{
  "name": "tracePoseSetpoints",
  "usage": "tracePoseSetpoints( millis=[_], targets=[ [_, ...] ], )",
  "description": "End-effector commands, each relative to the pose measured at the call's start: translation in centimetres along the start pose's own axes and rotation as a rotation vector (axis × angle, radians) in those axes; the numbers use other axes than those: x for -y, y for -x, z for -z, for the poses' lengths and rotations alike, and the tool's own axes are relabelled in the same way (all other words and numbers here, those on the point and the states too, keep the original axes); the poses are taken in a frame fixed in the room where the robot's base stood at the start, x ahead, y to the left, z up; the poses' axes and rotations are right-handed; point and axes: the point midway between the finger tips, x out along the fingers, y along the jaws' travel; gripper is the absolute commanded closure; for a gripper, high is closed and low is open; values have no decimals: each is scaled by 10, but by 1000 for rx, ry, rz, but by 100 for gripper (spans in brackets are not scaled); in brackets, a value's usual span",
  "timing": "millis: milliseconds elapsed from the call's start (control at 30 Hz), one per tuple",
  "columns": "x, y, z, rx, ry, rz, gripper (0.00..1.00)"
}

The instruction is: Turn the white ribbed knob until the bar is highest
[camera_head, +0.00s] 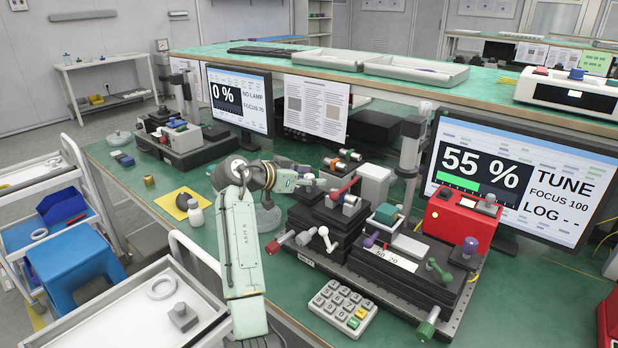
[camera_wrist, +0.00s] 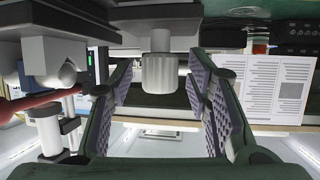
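The white ribbed knob (camera_wrist: 160,74) shows in the wrist view, upright in the picture and between my fingers. My gripper (camera_wrist: 162,98) is open, with a grey padded finger on each side of the knob and a visible gap to each. In the head view my gripper (camera_head: 308,184) is at the left side of the black stage stack (camera_head: 318,222); I cannot clearly make out the knob there. The right monitor (camera_head: 520,182) reads 55 %, TUNE, FOCUS 100 and LOG - -. Its green bar (camera_head: 458,184) fills about half its track.
A red lever (camera_head: 344,188) and other coloured knobs crowd the stage close to my gripper. A red box (camera_head: 460,220) stands right, a keypad (camera_head: 342,306) in front.

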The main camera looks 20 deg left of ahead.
Motion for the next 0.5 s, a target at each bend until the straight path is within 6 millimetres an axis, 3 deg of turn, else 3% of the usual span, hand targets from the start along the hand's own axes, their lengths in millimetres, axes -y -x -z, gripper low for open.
tracePoseSetpoints(
  millis=[500],
  targets=[
    [0,0,0,0,0,0,90]
  ],
)
